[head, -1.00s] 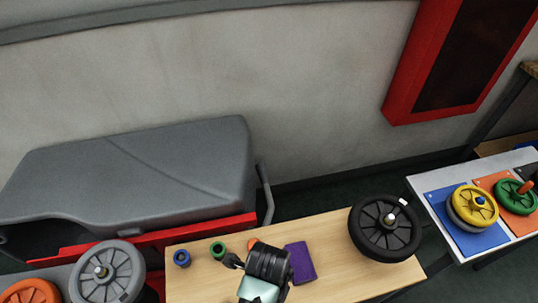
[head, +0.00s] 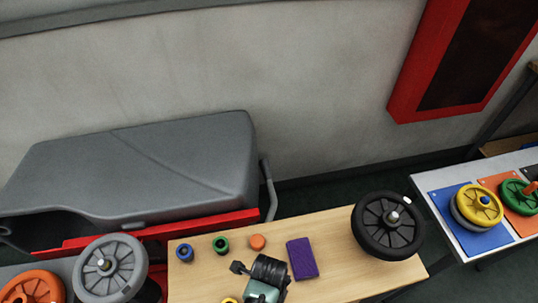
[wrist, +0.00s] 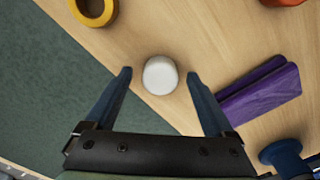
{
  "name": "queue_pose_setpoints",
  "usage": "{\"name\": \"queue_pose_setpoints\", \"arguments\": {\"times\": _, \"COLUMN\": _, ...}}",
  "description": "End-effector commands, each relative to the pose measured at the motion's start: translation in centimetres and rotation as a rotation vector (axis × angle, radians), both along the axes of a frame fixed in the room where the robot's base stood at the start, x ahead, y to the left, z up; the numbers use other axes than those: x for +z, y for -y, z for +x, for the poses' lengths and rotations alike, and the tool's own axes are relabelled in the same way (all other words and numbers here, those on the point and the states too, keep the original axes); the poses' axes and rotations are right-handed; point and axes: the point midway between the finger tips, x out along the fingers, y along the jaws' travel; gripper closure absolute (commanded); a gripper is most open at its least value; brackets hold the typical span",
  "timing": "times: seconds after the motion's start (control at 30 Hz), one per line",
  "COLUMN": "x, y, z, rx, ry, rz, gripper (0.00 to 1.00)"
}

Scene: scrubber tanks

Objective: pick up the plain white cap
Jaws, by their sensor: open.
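The plain white cap (wrist: 160,75) is a small rounded piece on the light wood bench top, near its edge in the wrist view. My gripper (wrist: 159,76) is open, with one blue finger on each side of the cap. Gaps show between the cap and both fingers, so it is not gripped. In the head view my arm's dark end (head: 268,270) is over the front of the bench, and I cannot make out the white cap there.
On the bench are a purple block (head: 302,258), blue (head: 184,252), green (head: 221,244) and orange (head: 257,242) caps, and a black wheel (head: 387,225) at the right. A yellow ring (wrist: 93,10) lies near the bench edge. A grey wheel (head: 110,268) stands at left.

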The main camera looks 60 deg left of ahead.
Motion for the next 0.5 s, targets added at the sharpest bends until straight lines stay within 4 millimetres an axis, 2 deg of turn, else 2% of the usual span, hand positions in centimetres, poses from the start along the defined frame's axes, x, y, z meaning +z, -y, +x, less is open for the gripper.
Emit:
{"name": "queue_pose_setpoints", "arguments": {"times": 0.07, "x": 0.03, "y": -0.01, "z": 0.02, "rx": 0.000, "ry": 0.001, "rz": 0.000, "gripper": 0.12}}
{"name": "queue_pose_setpoints", "arguments": {"times": 0.1, "x": 0.04, "y": -0.02, "z": 0.01, "rx": 0.000, "ry": 0.001, "rz": 0.000, "gripper": 0.16}}
{"name": "queue_pose_setpoints", "arguments": {"times": 0.5, "x": 0.05, "y": -0.01, "z": 0.00, "rx": 0.000, "ry": 0.000, "rz": 0.000, "gripper": 0.88}}
